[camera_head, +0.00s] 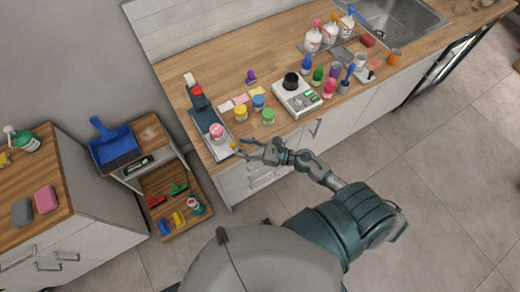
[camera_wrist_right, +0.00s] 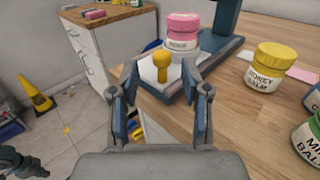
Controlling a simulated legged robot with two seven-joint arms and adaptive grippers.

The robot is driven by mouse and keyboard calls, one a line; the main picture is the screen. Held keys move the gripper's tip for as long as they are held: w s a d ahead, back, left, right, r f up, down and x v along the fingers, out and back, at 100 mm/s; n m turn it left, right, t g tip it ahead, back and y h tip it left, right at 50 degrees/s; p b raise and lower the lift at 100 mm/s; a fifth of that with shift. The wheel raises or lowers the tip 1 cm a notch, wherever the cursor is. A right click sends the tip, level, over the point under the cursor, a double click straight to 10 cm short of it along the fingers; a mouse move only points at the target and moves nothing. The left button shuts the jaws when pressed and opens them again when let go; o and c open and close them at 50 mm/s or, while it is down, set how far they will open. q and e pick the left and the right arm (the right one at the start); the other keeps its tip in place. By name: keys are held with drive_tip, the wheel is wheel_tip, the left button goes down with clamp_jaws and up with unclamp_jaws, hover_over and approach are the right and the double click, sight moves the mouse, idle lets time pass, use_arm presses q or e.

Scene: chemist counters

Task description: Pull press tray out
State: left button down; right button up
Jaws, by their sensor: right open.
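The press (camera_head: 199,103) stands at the left end of the wooden counter, with a dark blue body and a red knob on top. Its pale tray (camera_head: 219,146) lies at its base and carries a pink jar (camera_head: 216,131); the jar also shows in the right wrist view (camera_wrist_right: 181,32). A yellow knob (camera_wrist_right: 161,64) stands at the tray's near end. My right gripper (camera_head: 240,149) is open, its fingers (camera_wrist_right: 160,84) on either side of the yellow knob and seemingly apart from it. Part of what may be my left gripper (camera_wrist_right: 22,162) shows at the lower left edge, unclear.
A yellow jar (camera_wrist_right: 270,66) and a green jar (camera_head: 268,116) stand right of the tray. A white scale (camera_head: 297,98) is farther right. Below left, a cart (camera_head: 150,135) holds a blue dustpan (camera_head: 114,147). Open floor lies before the counter.

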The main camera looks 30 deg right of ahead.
drive_tip(key=v, duration=0.8)
drive_tip(key=shift+s+d, duration=0.25)
